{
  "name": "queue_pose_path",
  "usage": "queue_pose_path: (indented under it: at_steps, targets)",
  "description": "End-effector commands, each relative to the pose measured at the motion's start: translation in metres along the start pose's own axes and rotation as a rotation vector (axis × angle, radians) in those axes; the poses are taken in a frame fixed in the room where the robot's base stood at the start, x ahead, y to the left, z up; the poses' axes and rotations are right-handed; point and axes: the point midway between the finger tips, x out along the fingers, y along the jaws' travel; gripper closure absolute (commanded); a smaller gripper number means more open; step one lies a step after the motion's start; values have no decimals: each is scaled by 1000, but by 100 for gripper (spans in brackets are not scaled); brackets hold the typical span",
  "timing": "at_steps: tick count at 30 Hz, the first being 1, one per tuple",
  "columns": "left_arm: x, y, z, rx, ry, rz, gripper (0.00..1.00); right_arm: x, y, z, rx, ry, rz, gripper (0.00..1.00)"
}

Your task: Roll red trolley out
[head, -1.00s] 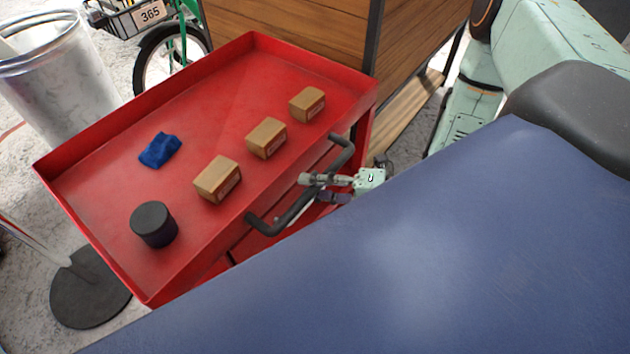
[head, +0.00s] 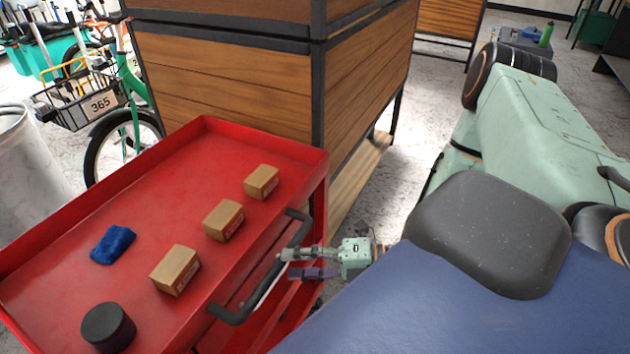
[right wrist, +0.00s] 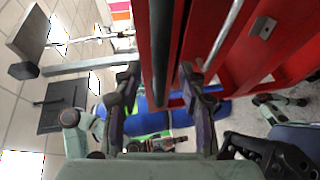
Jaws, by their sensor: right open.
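The red trolley (head: 75,225) stands at the left of the head view. Its top tray carries several small things. Its black bar handle (head: 262,283) runs along the near side. My right gripper (head: 290,262) is at the handle with its fingers to either side of the bar. In the right wrist view the gripper (right wrist: 155,85) is open, and the dark handle bar (right wrist: 162,45) lies upright in the picture between the fingertips. I cannot tell whether a finger touches it. My left gripper is not in view.
On the tray are three brown boxes (head: 223,220), a blue cloth (head: 113,245) and a black cylinder (head: 108,328). A wooden cabinet (head: 230,80) stands close behind the trolley. A green bicycle (head: 128,115) and metal bin (head: 28,165) are at the left. Floor shows right of the cabinet.

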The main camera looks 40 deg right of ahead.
Motion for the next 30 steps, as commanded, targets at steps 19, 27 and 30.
queue_pose_path:
  at_steps: [19,27,30]
  targets:
    - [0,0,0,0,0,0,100,-30,0,0,0,-1,2,59]
    - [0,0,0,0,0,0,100,-31,-1,-1,0,1,-1,59]
    - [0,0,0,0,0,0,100,-31,-1,-1,0,1,-1,59]
